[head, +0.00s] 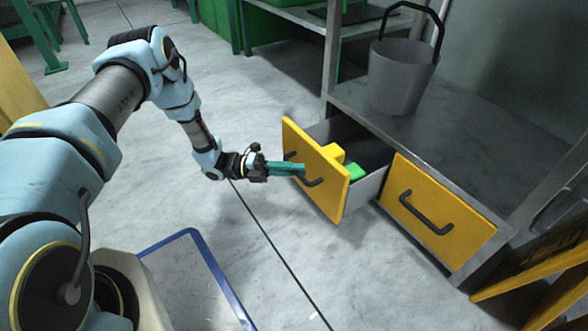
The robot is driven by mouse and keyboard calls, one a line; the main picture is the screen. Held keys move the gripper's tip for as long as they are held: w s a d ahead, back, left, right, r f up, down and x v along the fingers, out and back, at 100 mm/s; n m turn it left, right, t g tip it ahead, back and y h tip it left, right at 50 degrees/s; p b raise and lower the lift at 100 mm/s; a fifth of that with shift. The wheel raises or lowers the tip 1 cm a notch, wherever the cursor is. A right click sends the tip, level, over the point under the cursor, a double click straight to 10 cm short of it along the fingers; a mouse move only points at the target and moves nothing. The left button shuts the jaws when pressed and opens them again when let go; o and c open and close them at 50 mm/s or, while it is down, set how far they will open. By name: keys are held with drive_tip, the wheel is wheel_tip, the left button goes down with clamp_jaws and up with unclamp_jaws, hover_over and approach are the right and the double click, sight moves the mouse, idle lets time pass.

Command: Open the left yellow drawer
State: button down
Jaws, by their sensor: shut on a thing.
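The left yellow drawer (325,187) stands pulled out from the grey metal cabinet, its interior showing from above. Inside it are a yellow block (333,153) and a green block (353,172). The drawer's dark handle (313,183) is on its front face. My gripper (301,170) is at this handle, its teal fingers shut on it. The fingers hide part of the handle. The right yellow drawer (437,209) beside it is shut, with its own dark handle (425,213).
A grey bucket (401,76) with a dark handle stands on the cabinet shelf (463,132) above the drawers. A yellow frame (540,285) is at the lower right. A blue-edged platform (190,280) lies at the lower left. The grey floor in front of the drawer is clear.

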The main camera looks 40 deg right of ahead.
drive_tip(key=a+p, duration=0.3)
drive_tip(key=a, duration=0.4)
drive_tip(key=shift+w, duration=0.25)
drive_tip(key=c, duration=0.8)
unclamp_jaws()
drive_tip(key=shift+c, duration=0.2)
drive_tip(key=p+v, duration=0.2)
drive_tip(key=v, duration=0.8)
drive_tip(key=shift+w+a+p, duration=0.25)
drive_tip(key=shift+a+p, duration=0.05)
